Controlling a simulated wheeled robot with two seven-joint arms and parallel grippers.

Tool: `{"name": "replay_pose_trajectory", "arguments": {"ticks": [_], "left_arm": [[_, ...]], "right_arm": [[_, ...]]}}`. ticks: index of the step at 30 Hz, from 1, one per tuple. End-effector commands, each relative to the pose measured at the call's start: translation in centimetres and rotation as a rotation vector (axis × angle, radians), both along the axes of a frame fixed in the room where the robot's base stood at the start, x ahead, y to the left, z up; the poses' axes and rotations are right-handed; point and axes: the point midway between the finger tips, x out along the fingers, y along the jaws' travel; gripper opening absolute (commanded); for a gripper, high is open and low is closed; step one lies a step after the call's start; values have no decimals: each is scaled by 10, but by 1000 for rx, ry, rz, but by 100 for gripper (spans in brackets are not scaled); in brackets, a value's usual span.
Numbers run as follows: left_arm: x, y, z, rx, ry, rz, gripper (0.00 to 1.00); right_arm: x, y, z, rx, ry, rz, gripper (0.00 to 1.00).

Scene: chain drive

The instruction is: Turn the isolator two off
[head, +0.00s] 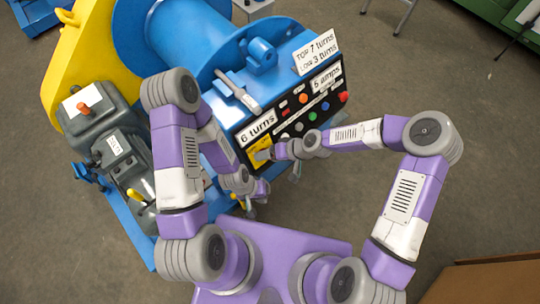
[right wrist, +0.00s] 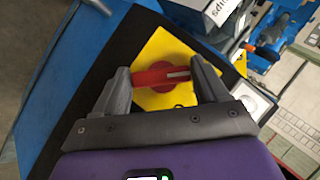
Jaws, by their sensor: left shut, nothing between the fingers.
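A yellow isolator plate (head: 258,152) sits at the lower left end of the black control panel, under the "6 turns" label; I cannot read a number on it. In the right wrist view the yellow plate (right wrist: 158,45) carries a red rotary handle (right wrist: 160,76), which lies crosswise. My right gripper (right wrist: 163,78) is open, with one finger near each end of the handle; I cannot tell whether they touch it. The right gripper partly covers the plate in the head view. My left gripper (head: 248,204) is shut and empty, below the panel's lower left corner and partly hidden by its arm.
The panel has coloured buttons (head: 343,97) and white labels such as "5 amps" (head: 326,77). A lever (head: 238,92) sticks out above it. A blue drum (head: 190,35), yellow guard (head: 85,45) and grey gearbox (head: 100,115) stand left. Open floor (head: 480,170) lies right.

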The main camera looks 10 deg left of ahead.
Motion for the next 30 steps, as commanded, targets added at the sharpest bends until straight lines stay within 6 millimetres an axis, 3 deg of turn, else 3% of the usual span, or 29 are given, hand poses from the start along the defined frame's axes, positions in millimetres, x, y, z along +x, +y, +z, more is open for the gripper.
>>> {"name": "replay_pose_trajectory", "arguments": {"ticks": [1, 4, 14, 24, 30], "left_arm": [[0, 0, 0, 0, 0, 0, 0], [0, 0, 0, 0, 0, 0, 0], [0, 0, 2, 0, 0, 0, 0], [0, 0, 16, 0, 0, 0, 0], [0, 0, 19, 0, 0, 0, 0]], "right_arm": [[0, 0, 0, 0, -1, -1, 81], [0, 0, 0, 0, 1, -1, 95], [0, -3, 4, 0, 2, -1, 95], [1, -39, 44, 0, 0, -4, 95], [0, -51, 55, 0, 1, -1, 95]]}}
